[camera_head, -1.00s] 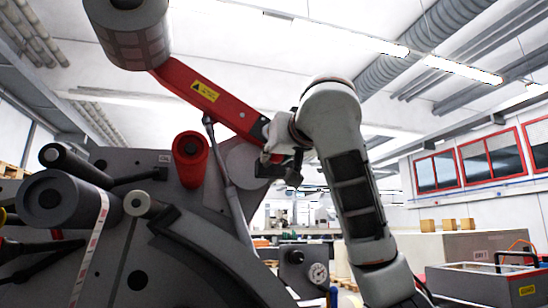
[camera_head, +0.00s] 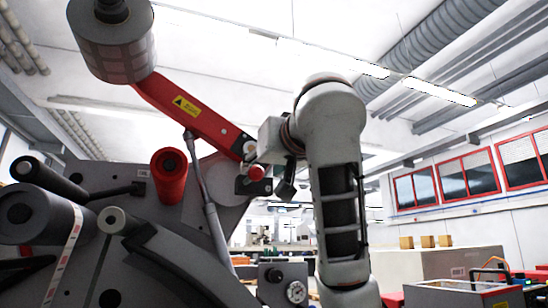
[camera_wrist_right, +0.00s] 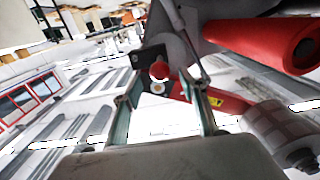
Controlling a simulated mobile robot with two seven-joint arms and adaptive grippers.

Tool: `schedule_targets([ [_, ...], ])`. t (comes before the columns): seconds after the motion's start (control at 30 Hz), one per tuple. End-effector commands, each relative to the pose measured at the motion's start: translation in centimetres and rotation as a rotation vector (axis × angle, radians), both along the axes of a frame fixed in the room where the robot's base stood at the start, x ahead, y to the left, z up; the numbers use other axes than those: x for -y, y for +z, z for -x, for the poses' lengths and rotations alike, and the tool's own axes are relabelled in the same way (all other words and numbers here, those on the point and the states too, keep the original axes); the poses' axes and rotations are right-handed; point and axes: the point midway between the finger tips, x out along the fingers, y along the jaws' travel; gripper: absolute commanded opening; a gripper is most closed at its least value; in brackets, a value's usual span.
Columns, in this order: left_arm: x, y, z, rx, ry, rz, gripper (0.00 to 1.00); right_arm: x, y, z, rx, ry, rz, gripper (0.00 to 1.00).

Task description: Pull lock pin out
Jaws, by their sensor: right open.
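The lock pin shows as a red round knob (camera_head: 256,172) at the lower end of the machine's red arm (camera_head: 195,110). In the right wrist view the red knob (camera_wrist_right: 159,71) lies in line with the gap between my fingers. It seems to be just beyond their tips, with a pale ring below it. My right gripper (camera_head: 270,180) is open and empty at the lower end of the red arm, beside the knob; its two fingers stand apart in the wrist view (camera_wrist_right: 162,93). I cannot tell whether either finger touches the knob. My left gripper is not in view.
A grey roll (camera_head: 112,40) sits on the upper end of the red arm. A red roller (camera_head: 169,175) and a grey rod (camera_head: 213,205) stand left of the knob on the dark machine plate (camera_head: 185,235). A gauge (camera_head: 296,291) is below.

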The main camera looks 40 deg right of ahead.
Motion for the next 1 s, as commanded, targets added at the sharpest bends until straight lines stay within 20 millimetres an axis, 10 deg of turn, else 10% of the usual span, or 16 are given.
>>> schedule_targets([
  [1.0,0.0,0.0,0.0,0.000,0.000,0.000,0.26,-1.6,0.2,6.3,0.004,0.000,0.003,0.42],
])
